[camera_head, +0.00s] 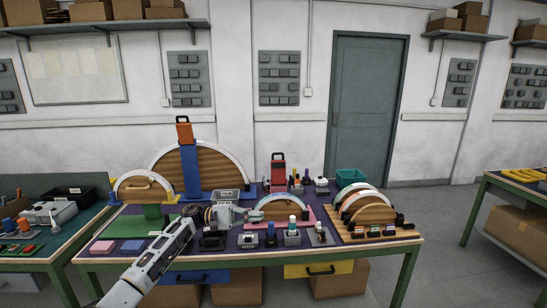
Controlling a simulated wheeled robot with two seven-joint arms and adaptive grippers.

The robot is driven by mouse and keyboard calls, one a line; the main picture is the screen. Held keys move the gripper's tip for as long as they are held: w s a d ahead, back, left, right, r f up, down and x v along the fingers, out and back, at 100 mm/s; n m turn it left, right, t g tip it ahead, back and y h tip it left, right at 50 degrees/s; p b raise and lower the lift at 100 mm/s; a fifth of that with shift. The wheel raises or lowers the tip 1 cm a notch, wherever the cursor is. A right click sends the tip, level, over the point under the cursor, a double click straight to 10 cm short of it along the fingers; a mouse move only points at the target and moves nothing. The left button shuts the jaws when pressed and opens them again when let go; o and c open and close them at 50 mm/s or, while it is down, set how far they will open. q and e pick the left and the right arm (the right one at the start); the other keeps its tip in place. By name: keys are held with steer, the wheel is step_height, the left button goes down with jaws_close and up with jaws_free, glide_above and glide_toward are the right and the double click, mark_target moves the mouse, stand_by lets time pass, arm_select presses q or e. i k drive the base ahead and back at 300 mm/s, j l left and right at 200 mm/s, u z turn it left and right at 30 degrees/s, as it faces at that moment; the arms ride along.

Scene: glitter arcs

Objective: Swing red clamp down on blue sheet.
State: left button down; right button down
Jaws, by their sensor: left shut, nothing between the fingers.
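The red clamp (278,172) stands upright, with a black handle on top, behind a small wooden arch on a pink base (308,215). A pale blue strip (281,199) curves over this arch and looks like the blue sheet. The clamp is raised, not lying on the strip. My left gripper (258,214) is shut and empty, at the left side of the small arch. I cannot tell whether it touches the arch. My left arm hides part of the table front. My right gripper is not in view.
More arches (366,207) stand at right. Small bottles and blocks crowd the table front. A teal bin (350,177) sits behind. Flat pink (102,247) and blue pieces lie front left.

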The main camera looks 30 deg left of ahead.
mark_target(278, 166)
steer(key=i+j, duration=1.6)
steer(key=j, duration=0.1)
